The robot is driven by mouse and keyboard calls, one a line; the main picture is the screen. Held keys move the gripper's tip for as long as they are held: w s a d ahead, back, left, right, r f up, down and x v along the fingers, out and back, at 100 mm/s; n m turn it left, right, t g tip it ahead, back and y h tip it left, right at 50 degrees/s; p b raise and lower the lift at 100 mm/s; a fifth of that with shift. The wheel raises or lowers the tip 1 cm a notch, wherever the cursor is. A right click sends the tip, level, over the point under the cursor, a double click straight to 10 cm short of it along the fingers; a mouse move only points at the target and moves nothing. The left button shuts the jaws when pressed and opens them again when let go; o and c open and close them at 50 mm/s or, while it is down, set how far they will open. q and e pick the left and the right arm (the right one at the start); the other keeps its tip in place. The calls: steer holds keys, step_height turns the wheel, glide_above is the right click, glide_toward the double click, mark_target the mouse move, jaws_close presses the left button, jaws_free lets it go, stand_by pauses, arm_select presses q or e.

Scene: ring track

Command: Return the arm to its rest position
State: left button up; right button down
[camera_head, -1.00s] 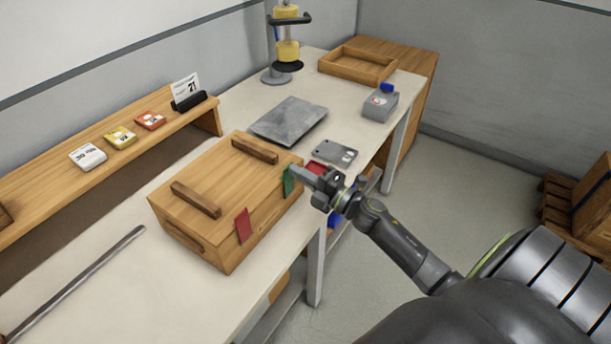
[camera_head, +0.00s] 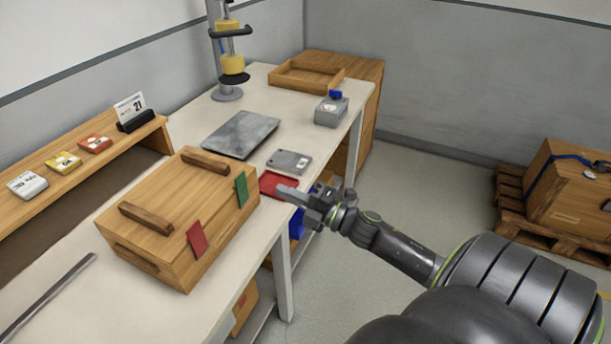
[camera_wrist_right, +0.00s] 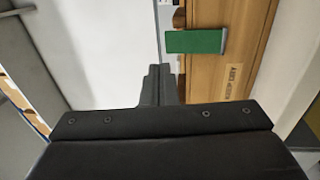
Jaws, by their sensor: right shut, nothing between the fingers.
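My right gripper (camera_head: 300,197) is shut and empty. In the head view it shows at the table's front edge, to the right of the wooden box (camera_head: 178,225) and apart from it. In the right wrist view its fingers (camera_wrist_right: 158,84) are together, and the box side (camera_wrist_right: 237,75) with a green tag (camera_wrist_right: 195,41) shows beyond them. In the head view the box has a green tag (camera_head: 241,190) and a red tag (camera_head: 197,239) on its front. My left gripper is not in view.
A red tray (camera_head: 277,184), a grey plate (camera_head: 289,161) and a grey slab (camera_head: 241,134) lie on the table (camera_head: 192,112). A grey container with a blue cap (camera_head: 331,110) stands farther back. Open floor (camera_head: 417,182) lies right of the table, before a pallet (camera_head: 545,232).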

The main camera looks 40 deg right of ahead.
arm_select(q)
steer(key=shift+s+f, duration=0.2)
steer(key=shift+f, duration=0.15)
arm_select(e)
steer(key=v, duration=0.2)
steer(key=r+v, duration=0.1)
steer(key=v, duration=0.1)
steer(key=shift+s, duration=0.4)
steer(key=shift+f, duration=0.15)
